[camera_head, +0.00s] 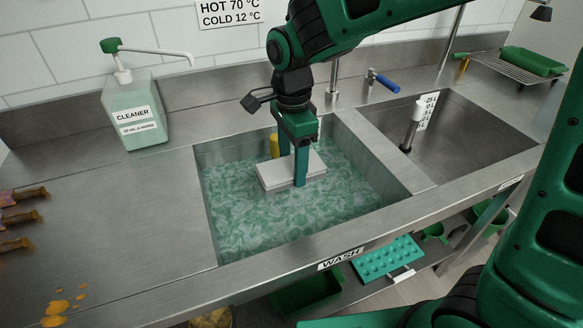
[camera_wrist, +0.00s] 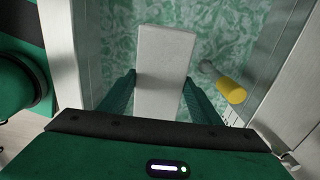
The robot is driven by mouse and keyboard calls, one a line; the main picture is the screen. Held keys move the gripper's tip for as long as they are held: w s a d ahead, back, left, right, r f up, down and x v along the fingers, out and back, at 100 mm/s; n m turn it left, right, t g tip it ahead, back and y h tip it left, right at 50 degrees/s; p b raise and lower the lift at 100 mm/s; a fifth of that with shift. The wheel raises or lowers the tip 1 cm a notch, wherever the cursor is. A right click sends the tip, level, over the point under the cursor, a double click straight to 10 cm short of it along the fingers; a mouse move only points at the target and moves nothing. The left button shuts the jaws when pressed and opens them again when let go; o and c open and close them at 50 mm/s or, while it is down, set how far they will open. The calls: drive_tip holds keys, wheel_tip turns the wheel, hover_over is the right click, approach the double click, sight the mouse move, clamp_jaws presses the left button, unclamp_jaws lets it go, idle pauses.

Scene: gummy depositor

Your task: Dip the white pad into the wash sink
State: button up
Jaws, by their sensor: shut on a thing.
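The white pad (camera_head: 270,178) is a flat rectangular block inside the wash sink, at or just above the foamy green water. My gripper (camera_head: 299,167) points down into the sink with its two green fingers shut on the pad's sides. In the wrist view the pad (camera_wrist: 165,70) lies between the fingers of my gripper (camera_wrist: 165,97). The wash sink (camera_head: 215,218) is the left basin, with a WASH label on its front edge. I cannot tell whether the pad's underside touches the water.
A yellow cylinder (camera_head: 274,145) stands behind the pad; it also shows in the wrist view (camera_wrist: 231,90). A cleaner bottle (camera_head: 135,112) stands at the left. The second basin (camera_head: 470,135) holds a drain standpipe (camera_head: 411,135). Orange-stained tools (camera_head: 20,218) lie far left. The left counter is mostly free.

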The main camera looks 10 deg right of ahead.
drive_tip(key=shift+r, duration=0.1)
drive_tip(key=shift+r, duration=2.4)
drive_tip(key=shift+s, duration=0.1)
